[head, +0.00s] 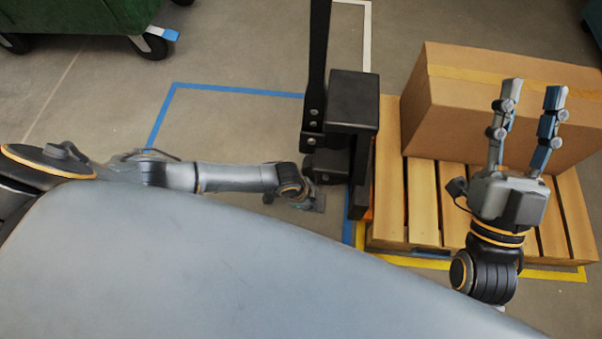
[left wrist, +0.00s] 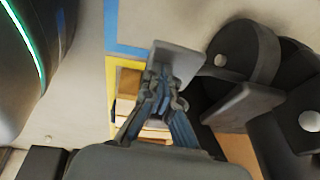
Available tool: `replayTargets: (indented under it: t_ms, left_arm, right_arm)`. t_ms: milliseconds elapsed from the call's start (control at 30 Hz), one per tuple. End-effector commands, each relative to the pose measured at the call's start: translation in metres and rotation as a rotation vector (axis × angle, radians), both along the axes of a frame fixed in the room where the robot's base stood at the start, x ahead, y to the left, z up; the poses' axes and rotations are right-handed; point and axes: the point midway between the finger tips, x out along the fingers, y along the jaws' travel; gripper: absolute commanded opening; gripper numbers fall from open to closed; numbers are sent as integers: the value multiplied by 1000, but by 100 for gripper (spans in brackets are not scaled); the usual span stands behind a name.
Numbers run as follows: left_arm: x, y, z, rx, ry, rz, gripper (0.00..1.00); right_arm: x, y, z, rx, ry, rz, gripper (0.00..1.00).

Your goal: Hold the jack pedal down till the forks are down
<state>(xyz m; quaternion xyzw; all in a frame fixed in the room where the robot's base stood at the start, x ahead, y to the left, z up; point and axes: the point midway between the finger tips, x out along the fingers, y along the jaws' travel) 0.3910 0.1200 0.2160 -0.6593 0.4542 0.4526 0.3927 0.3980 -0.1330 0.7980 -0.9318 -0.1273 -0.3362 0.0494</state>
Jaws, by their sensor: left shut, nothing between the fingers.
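The black pallet jack (head: 353,102) stands at the middle of the head view, beside the pallet. Its forks are hidden, so I cannot tell their height. My left gripper (head: 304,203) is low at the left side of the jack's base. In the left wrist view my left gripper (left wrist: 161,84) is shut and empty. Its fingertips are at a small grey pedal plate (left wrist: 180,57); I cannot tell if they touch it. A second darker plate (left wrist: 243,103) is to the right. My right gripper (head: 532,93) is open and empty, raised in front of the carton.
A wooden pallet (head: 421,200) carries a large cardboard carton (head: 480,85) at the right. The jack's black handle (head: 318,60) stands upright. Blue tape (head: 235,91) and yellow tape (head: 560,272) mark the floor. A green wheeled bin (head: 85,18) is at the back left.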

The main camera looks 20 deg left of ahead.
Motion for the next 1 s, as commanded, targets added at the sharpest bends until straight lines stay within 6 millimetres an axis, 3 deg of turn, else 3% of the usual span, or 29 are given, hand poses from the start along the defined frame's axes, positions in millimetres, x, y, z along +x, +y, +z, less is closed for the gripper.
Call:
replayTargets:
  t_ms: [200,500,767,1000]
  left_arm:
    - [-1,-1,12,-1,-2,0,0]
    - [-8,4,35,-3,-5,1,0]
    - [-14,9,57,-4,-7,2,0]
    - [-22,14,78,-3,-6,1,0]
  right_arm:
    - [24,1,-34,-68,241,-13,40]
    - [39,-4,-92,-158,570,-32,40]
    - [31,-13,-145,-230,857,-48,40]
    - [9,-26,-191,-294,1124,-63,40]
